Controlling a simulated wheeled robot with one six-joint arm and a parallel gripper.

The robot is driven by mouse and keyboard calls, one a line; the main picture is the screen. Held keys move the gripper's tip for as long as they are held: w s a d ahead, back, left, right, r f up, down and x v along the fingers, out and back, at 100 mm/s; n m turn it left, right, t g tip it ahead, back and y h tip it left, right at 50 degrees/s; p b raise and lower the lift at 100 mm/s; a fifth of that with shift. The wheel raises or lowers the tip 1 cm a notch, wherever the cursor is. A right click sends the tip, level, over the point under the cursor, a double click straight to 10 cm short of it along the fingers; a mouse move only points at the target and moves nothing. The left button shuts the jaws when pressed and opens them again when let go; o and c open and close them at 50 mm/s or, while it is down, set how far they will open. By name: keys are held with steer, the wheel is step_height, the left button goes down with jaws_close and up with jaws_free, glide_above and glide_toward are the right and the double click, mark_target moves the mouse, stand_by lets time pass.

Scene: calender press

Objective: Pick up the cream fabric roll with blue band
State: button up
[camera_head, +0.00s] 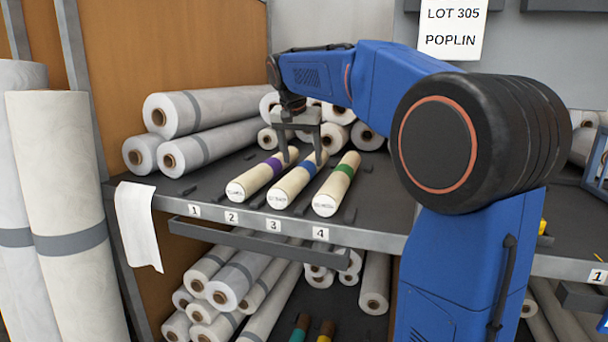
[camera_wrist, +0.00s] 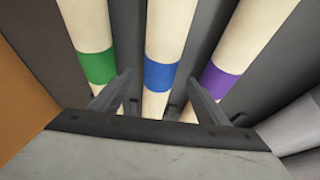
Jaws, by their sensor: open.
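The cream fabric roll with blue band (camera_head: 291,186) lies on the shelf, its labelled end facing the front edge above number 3. It lies between a purple-banded cream roll (camera_head: 249,183) and a green-banded one (camera_head: 332,190). My gripper (camera_head: 303,160) is over the rear part of the blue-banded roll, jaws open, fingers pointing down. In the wrist view, the blue-banded roll (camera_wrist: 168,35) runs between the two open fingers (camera_wrist: 160,78), with its blue band near the fingertips. The fingers stand apart on either side of it. Whether they touch the roll or its neighbours is unclear.
The shelf's front edge (camera_head: 214,217) carries number plates. White rolls (camera_head: 206,109) are stacked at the left against a brown panel, and more lie behind my gripper. A white sheet (camera_head: 137,225) hangs over the front left corner. Dark dividers separate the rolls.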

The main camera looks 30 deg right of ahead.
mark_target(303, 164)
steer(key=x, duration=0.4)
steer(key=shift+s+a+f, duration=0.1)
steer(key=shift+s, duration=0.05)
steer(key=c, duration=1.5)
steer(key=shift+o, duration=0.2)
